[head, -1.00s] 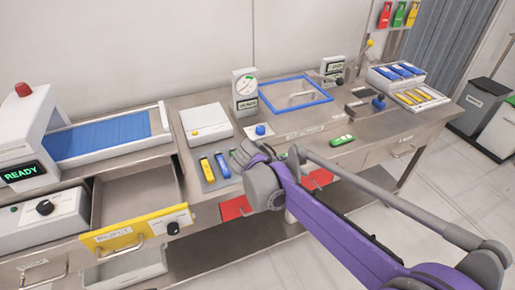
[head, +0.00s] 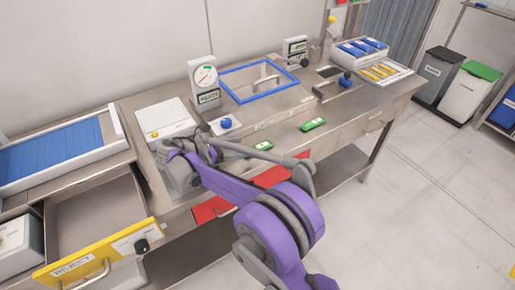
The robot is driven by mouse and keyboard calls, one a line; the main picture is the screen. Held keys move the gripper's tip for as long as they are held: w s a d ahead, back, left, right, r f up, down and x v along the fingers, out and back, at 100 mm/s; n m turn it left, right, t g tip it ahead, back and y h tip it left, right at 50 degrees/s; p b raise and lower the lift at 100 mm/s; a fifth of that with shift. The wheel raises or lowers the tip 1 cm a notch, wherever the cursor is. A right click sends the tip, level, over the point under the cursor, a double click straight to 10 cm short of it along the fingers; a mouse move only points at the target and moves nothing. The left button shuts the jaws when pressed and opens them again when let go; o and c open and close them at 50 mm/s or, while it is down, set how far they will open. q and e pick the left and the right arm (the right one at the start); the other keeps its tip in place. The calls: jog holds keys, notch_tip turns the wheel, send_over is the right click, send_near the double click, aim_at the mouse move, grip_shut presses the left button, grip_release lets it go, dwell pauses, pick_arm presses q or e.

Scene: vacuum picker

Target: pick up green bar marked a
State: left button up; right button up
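A green bar (head: 313,124) lies flat on the steel worktop near its front edge, right of the middle. A second small green piece (head: 263,145) lies further left, just behind my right arm. The letters on both are too small to read. My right gripper (head: 190,155) is over the front of the worktop, left of both green pieces and in front of the white box. Its fingers are hard to make out, so I cannot tell whether it is open or holds anything. My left gripper is not in view.
A blue square frame (head: 226,92) and a blue knob (head: 226,123) are behind the green pieces. A white box (head: 165,118) stands left. An open yellow-fronted drawer (head: 95,262) juts out at lower left. Racks of blue and yellow bars (head: 363,48) stand at back right.

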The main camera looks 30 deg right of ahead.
aim_at(256, 147)
jog(key=x, duration=0.4)
jog(key=shift+s+d+f, duration=0.3)
jog(key=shift+s+f, duration=0.05)
jog(key=shift+f, duration=0.05)
grip_shut()
